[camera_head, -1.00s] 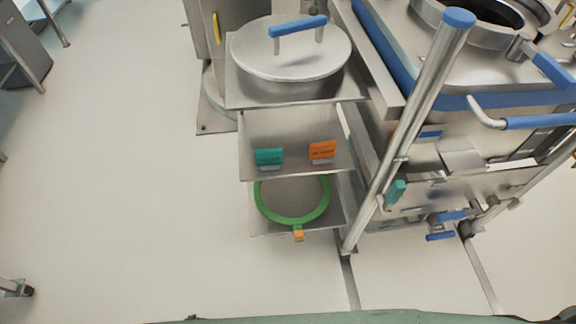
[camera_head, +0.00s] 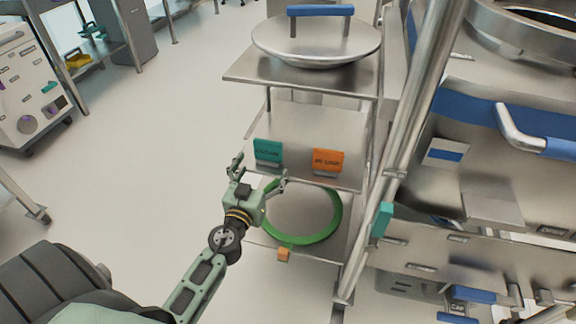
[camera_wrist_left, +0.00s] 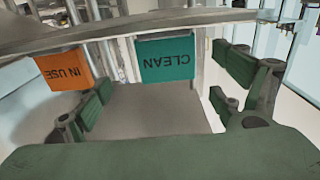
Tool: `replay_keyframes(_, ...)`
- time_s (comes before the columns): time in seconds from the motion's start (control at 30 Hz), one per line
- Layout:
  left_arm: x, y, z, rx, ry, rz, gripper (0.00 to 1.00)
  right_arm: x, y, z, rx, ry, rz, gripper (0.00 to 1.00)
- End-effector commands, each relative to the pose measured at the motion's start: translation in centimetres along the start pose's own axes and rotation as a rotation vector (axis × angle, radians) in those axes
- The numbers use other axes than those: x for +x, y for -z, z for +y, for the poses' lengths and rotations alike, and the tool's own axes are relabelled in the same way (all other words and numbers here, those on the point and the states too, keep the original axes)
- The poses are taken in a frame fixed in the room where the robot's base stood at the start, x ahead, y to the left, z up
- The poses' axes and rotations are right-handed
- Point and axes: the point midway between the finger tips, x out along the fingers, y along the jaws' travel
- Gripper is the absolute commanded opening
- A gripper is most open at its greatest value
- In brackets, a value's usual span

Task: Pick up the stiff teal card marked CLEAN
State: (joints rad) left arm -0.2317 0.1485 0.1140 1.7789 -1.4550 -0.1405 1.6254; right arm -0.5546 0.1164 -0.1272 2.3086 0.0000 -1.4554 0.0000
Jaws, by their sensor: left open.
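In the left wrist view the CLEAN card (camera_wrist_left: 165,58) appears upside down, between the finger directions and beyond the fingertips. My left gripper (camera_head: 261,172) is open and empty, just in front of and slightly below the card, apart from it. Its fingers also show in the left wrist view (camera_wrist_left: 160,98), spread wide. My right gripper is not in view.
The orange card reads IN USE in the left wrist view (camera_wrist_left: 66,68). A green ring (camera_head: 333,225) lies on the lower shelf. A lidded steel vessel (camera_head: 318,45) stands on the top shelf. A metal post (camera_head: 415,110) stands to the right.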

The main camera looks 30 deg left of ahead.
Motion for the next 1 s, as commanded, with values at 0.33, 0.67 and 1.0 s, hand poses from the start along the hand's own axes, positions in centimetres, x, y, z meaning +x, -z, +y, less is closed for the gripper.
replay_keyframes(0.33,3.8,0.5,-0.4,0.002,0.001,0.003,0.88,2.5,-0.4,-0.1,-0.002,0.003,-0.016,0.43)
replay_keyframes(0.67,7.5,0.3,-0.7,0.0,0.0,0.001,0.88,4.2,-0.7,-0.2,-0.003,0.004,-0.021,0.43)
replay_keyframes(1.0,7.6,0.3,-0.7,-0.001,0.0,0.0,0.78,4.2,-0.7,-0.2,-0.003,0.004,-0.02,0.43)
